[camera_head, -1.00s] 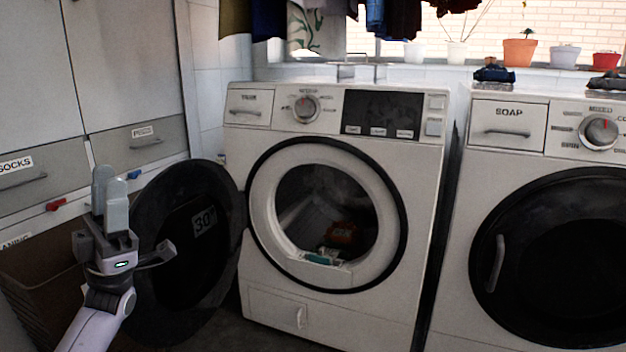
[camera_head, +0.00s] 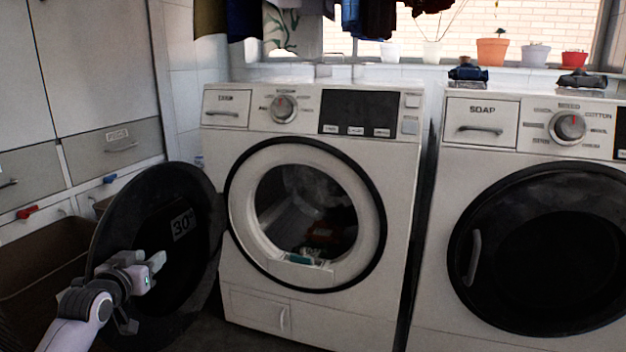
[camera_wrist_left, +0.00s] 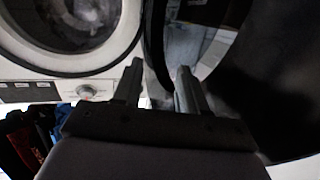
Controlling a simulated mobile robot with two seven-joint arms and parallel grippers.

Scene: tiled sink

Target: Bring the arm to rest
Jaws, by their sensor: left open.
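My left gripper (camera_head: 155,265) is at the lower left in the head view, in front of the open black washer door (camera_head: 165,235). Its two fingers are apart with nothing between them, as the left wrist view also shows (camera_wrist_left: 158,85). The washer (camera_head: 310,215) stands to the right of the gripper, its round opening uncovered. Dark, reddish and teal items (camera_head: 320,240) lie inside the drum. In the wrist view the washer's round rim (camera_wrist_left: 70,65) is at upper left and the dark door (camera_wrist_left: 265,90) at right. My right gripper is not in view.
A second machine (camera_head: 530,225) with a shut black door stands at the right. A brown bin (camera_head: 40,275) and drawers (camera_head: 30,175) are at the left. Clothes hang above, and potted plants (camera_head: 491,50) stand on the sill. Floor shows only narrowly below the door.

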